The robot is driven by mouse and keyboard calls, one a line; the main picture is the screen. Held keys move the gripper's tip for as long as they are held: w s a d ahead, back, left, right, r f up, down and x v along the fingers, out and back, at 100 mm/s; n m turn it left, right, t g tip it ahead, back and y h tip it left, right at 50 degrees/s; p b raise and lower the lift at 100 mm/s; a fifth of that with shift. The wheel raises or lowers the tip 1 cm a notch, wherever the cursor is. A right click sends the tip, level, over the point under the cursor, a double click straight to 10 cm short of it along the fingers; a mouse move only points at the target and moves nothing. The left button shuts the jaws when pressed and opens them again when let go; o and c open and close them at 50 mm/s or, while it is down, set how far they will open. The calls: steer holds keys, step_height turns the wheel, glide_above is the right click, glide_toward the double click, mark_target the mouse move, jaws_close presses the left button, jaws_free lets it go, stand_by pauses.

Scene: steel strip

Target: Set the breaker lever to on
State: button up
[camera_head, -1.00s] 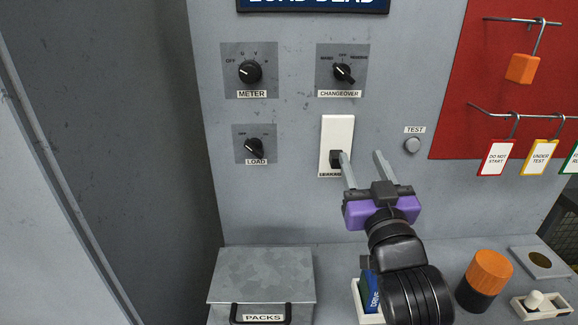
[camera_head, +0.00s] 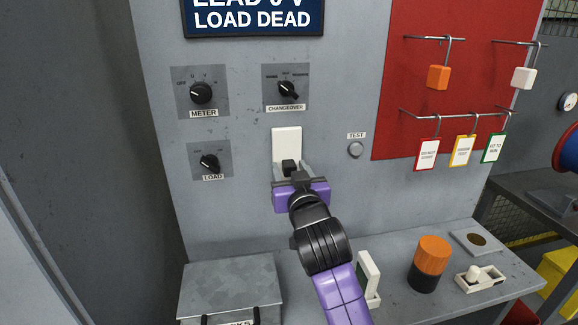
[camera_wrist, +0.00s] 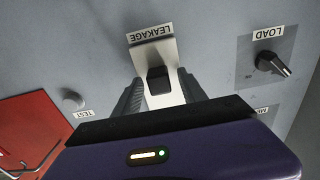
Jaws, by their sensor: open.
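The breaker is a white plate (camera_head: 287,142) on the grey panel with a black lever (camera_head: 289,165) at its lower end. The lever also shows in the wrist view (camera_wrist: 158,80), close to a label reading LEAKAGE (camera_wrist: 151,33); that view is upside down. My gripper (camera_head: 291,173) is open in front of the plate's lower part. In the wrist view its two fingers (camera_wrist: 160,90) stand on either side of the lever, with a gap visible on both sides. My gripper hides the plate's bottom edge in the head view.
The LOAD knob (camera_head: 209,162) and METER knob (camera_head: 201,93) are to the left, the CHANGEOVER knob (camera_head: 287,88) above, and the TEST button (camera_head: 355,149) to the right. Below, a metal box (camera_head: 230,283) and an orange-black cylinder (camera_head: 430,263) stand on the bench.

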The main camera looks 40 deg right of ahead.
steer(key=shift+w+d, duration=0.3)
steer(key=shift+w, duration=0.05)
steer(key=shift+c, duration=0.4)
jaws_close()
stand_by(0.9)
